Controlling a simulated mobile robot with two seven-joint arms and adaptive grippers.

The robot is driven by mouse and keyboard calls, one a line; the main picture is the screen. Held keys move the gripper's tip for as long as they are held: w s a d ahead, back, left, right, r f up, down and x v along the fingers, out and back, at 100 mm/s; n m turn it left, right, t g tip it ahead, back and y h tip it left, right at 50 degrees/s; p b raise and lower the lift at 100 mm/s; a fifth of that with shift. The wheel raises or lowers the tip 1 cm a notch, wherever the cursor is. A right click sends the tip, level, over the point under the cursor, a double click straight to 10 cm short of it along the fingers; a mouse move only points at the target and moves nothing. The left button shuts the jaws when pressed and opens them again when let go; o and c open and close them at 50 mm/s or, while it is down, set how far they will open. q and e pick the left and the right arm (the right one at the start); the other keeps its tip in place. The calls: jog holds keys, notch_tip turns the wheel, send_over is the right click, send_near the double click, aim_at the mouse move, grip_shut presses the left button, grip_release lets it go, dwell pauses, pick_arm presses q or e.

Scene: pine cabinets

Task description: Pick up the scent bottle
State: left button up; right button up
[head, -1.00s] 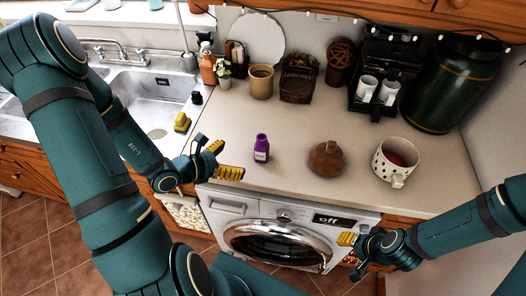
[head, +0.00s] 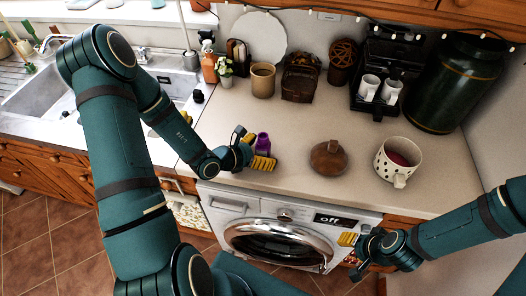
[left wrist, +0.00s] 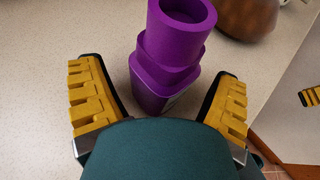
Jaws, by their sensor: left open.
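The scent bottle (head: 263,142) is small and purple and stands upright on the counter near its front edge. In the head view its lower part is hidden behind the yellow finger of my left gripper (head: 252,152). In the left wrist view the bottle (left wrist: 170,55) stands between and just beyond the fingertips of my left gripper (left wrist: 157,85). That gripper is open, with a visible gap on each side of the bottle. My right gripper (head: 352,241) is low in front of the washing machine, away from the bottle; its finger opening is not clear.
A brown lidded pot (head: 328,158) and a spotted mug (head: 398,160) stand to the right of the bottle. The washing machine (head: 275,240) is below the counter edge.

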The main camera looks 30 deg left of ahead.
pick_arm(q)
jog(key=c, duration=1.4)
jog(key=shift+r, duration=0.1)
